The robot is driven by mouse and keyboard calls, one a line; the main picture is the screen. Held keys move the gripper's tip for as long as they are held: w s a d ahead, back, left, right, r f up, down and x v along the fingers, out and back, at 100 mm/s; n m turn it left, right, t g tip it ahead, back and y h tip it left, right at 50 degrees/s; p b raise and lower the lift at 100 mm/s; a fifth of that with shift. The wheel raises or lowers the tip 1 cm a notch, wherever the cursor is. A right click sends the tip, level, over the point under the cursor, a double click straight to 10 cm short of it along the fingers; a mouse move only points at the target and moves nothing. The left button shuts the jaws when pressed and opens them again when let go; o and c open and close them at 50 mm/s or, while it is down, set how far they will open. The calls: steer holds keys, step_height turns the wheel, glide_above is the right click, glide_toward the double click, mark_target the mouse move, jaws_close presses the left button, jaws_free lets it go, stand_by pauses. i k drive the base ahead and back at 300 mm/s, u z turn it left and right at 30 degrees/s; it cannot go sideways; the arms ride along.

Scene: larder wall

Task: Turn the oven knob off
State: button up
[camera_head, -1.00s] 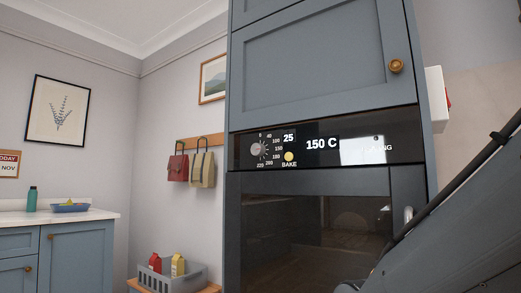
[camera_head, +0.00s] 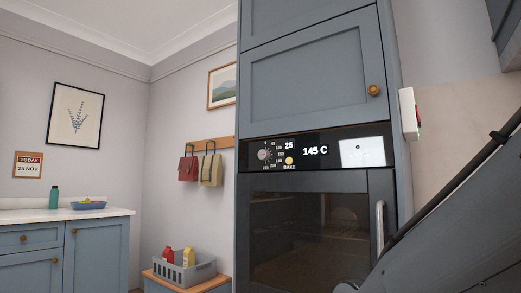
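The oven (camera_head: 310,232) is built into a tall blue-grey cabinet right of centre. Its black control panel (camera_head: 340,140) carries a round grey oven knob (camera_head: 264,154) at the left, ringed by temperature numbers. Right of the knob are a small "25", a yellow button (camera_head: 290,160) over the word "BAKE", and a lit display (camera_head: 316,151) reading "145 C". The oven door is shut, with an upright handle (camera_head: 380,230) at its right. The knob's exact pointer setting is too small to tell. My arm crosses the lower right corner; my gripper is out of view.
A cabinet door with a brass knob (camera_head: 374,90) is above the oven. A white box with a red part (camera_head: 409,114) is on the right wall. A grey crate (camera_head: 185,270) with cartons stands low left of the oven. A counter (camera_head: 60,214) is at far left.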

mark_target(263, 155)
steer(key=z, duration=0.05)
steer(key=k, duration=0.65)
steer(key=u, duration=1)
steer(key=i, duration=1.25)
steer(key=z, duration=0.1)
